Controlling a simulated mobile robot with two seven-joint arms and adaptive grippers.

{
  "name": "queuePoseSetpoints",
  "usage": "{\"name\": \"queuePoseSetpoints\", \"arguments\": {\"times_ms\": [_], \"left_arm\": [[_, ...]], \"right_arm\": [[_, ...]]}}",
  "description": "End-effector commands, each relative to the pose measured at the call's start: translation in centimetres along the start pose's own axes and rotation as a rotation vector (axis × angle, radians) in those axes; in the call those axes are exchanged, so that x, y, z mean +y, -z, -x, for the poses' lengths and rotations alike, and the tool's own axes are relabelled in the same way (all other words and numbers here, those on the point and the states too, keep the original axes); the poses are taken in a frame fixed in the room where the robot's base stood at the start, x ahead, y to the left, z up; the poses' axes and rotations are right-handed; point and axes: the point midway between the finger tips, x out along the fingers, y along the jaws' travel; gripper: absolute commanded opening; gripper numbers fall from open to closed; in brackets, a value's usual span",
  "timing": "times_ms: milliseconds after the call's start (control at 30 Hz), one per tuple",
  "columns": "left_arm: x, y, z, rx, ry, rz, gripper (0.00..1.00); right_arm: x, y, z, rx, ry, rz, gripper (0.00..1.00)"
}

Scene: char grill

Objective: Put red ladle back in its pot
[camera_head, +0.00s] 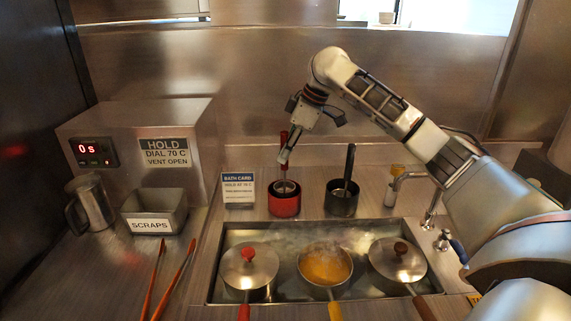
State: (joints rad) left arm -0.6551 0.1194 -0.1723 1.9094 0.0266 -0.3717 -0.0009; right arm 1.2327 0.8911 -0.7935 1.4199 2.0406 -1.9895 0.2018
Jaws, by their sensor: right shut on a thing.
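The red ladle (283,138) stands nearly upright, its red handle upward and its lower end at the mouth of the red pot (284,206). Whether its bowl rests on the pot's floor or hangs inside is hard to tell. My right gripper (286,153) comes in from the right and is shut on the ladle's handle above the red pot. The gripper partly hides the handle. My left gripper is not in view.
A black pot (341,204) with a black ladle (349,165) stands right of the red pot. In front is a steaming bath (222,289) with several pans. A label card (238,188), scraps bin (154,224), metal pitcher (91,203) and red tongs (169,276) are left.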

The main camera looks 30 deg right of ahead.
Motion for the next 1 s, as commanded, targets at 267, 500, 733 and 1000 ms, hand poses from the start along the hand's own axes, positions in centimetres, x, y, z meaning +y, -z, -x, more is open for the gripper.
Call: {"name": "queuePoseSetpoints", "arguments": {"times_ms": [267, 500, 733, 1000], "left_arm": [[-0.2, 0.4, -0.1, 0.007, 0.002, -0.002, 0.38], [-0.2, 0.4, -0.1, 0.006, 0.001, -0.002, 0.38], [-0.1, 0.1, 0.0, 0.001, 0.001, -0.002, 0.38], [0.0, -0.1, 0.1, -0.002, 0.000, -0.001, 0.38]], "right_arm": [[-0.3, -1.3, -3.0, -0.001, 0.003, -0.001, 0.00], [-0.3, -1.5, -3.4, 0.001, 0.000, 0.001, 0.00], [-0.3, -1.6, -3.6, 0.000, 0.001, 0.000, 0.28], [-0.3, -1.6, -3.6, 0.000, 0.001, 0.000, 0.32]]}}
